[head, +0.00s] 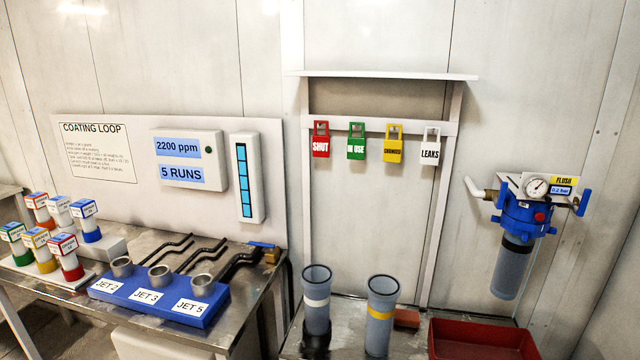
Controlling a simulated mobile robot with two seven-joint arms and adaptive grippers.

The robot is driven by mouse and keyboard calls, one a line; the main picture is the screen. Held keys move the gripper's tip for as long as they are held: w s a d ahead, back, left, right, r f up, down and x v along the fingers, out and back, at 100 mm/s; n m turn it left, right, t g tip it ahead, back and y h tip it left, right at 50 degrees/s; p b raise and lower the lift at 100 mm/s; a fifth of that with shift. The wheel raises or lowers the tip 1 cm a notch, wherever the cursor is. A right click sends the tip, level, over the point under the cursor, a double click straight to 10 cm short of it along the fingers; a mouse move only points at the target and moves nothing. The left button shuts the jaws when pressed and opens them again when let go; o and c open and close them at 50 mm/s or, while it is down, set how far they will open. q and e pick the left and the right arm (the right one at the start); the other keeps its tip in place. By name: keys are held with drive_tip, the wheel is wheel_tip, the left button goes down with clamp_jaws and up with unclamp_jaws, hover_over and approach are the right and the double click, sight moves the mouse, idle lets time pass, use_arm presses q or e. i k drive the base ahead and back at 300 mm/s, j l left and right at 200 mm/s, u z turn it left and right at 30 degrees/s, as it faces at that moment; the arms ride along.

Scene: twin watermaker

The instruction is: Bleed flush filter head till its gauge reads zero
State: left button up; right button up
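The blue filter head (522,214) hangs on the right wall under a yellow FLUSH label (564,181). A round gauge (537,187) sits on its front; the needle is too small to read exactly. A small blue display (562,191) beside it seems to read 0.2 bar. A red button (540,217) is on the head's front. A grey, translucent housing (511,267) hangs upright below the head. Neither of my grippers is in view.
Below, a red tray (483,325) stands on the bench near two open upright housings, white-banded (317,302) and yellow-banded (381,312). Coloured tags, including SHUT (320,145) and LEAKS (430,150), hang on a rail. A coating bench with blue jet block (160,303) stands left.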

sight(539, 216)
drive_tip(key=k+l+z, duration=0.1)
drive_tip(key=z, duration=0.35)
drive_tip(key=k+l+z, duration=0.15)
drive_tip(key=z, duration=0.35)
